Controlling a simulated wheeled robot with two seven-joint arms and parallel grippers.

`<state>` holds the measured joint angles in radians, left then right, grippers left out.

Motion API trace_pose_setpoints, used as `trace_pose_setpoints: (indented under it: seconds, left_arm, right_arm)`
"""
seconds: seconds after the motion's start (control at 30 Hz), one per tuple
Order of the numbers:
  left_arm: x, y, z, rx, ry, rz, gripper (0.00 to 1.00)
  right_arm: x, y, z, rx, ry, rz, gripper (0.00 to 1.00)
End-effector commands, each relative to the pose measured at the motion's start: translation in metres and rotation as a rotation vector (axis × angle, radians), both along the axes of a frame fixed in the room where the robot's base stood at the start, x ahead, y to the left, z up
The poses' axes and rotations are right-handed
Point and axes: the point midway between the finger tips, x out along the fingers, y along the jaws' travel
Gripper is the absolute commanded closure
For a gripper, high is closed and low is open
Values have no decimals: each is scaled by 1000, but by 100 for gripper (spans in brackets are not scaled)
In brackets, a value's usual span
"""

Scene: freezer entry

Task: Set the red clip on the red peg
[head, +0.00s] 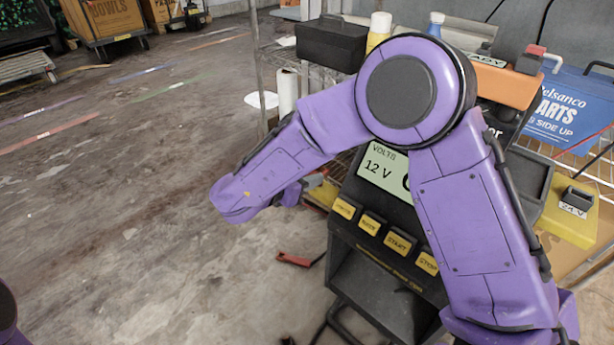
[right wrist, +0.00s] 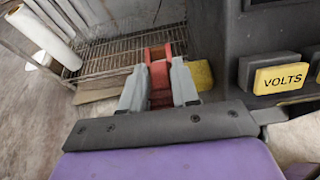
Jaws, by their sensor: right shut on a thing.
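The red clip (right wrist: 158,72) is between the two grey fingers of my right gripper (right wrist: 160,84), which is shut on it. In the head view my right gripper (head: 312,183) is mostly hidden behind my forearm, to the left of the black charger (head: 372,262). The charger's display reads VOLTS 12 V and is partly covered by my arm. I cannot make out the red peg for certain in either view. My left gripper is out of view.
A red-handled piece (head: 294,259) hangs or lies low, left of the charger. A yellow block (right wrist: 201,75) is just beyond the right finger. A wire shelf (right wrist: 115,55) with a white roll (right wrist: 40,38) stands behind. Open floor (head: 150,200) lies to the left.

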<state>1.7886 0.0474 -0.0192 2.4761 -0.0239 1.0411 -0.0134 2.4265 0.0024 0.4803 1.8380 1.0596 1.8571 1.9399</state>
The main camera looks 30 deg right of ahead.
Motion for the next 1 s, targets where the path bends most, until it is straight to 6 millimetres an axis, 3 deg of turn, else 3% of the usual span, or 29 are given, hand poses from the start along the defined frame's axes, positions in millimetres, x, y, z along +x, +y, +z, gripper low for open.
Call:
trace_pose_setpoints:
  seconds: [1.0]
  left_arm:
    - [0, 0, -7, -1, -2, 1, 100]
  right_arm:
    - [0, 0, -4, 0, -1, 0, 100]
